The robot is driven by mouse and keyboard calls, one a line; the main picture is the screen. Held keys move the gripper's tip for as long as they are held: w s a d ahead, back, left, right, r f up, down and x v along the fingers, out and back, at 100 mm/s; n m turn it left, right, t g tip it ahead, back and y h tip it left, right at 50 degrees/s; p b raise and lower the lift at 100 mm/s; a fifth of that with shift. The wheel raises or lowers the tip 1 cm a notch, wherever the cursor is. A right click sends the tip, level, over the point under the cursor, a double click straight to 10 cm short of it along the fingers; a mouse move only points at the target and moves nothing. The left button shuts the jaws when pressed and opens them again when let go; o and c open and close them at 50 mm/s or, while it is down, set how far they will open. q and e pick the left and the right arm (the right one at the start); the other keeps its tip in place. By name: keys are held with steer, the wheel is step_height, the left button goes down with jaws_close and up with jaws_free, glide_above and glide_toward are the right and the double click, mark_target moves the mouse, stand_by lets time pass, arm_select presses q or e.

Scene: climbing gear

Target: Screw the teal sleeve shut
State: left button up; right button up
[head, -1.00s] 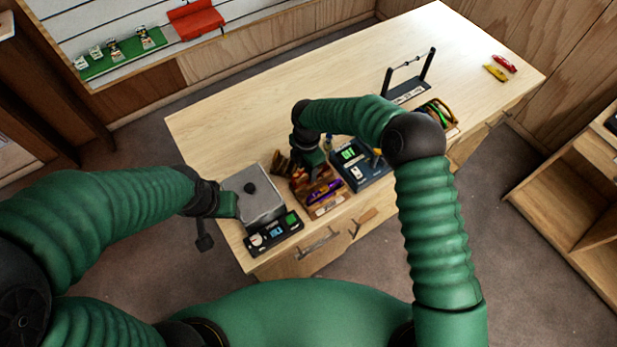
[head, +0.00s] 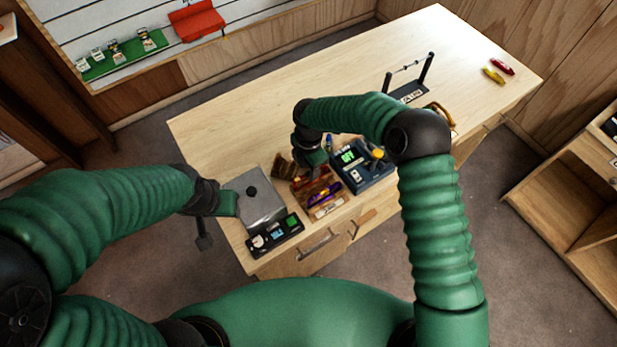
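I cannot make out a teal sleeve in this view; it may be too small or hidden. A wooden tray (head: 328,210) near the table's front edge holds small red, purple and pale items, probably carabiners. My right gripper (head: 314,170) points down at the tray's back edge; its fingers are too small and dark to read. My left gripper (head: 230,203) is at the left side of a grey plate (head: 262,208) with a black knob on it. Whether its fingers are open or shut is unclear.
A dark blue device (head: 370,174) with a green display stands right of the tray. A black panel (head: 275,236) lies in front of the plate. A two-post stand (head: 409,92) and red (head: 503,66) and yellow (head: 494,75) pieces are farther right. The table's back left is clear.

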steer(key=shift+w+a+f, duration=0.1)
steer(key=shift+w+a, duration=0.15)
steer(key=shift+w, duration=0.1)
stand_by(0.4)
steer(key=shift+f+b, duration=1.15)
steer(key=shift+f, duration=0.25)
steer(key=shift+s+d, duration=0.2)
steer(key=shift+s, duration=0.05)
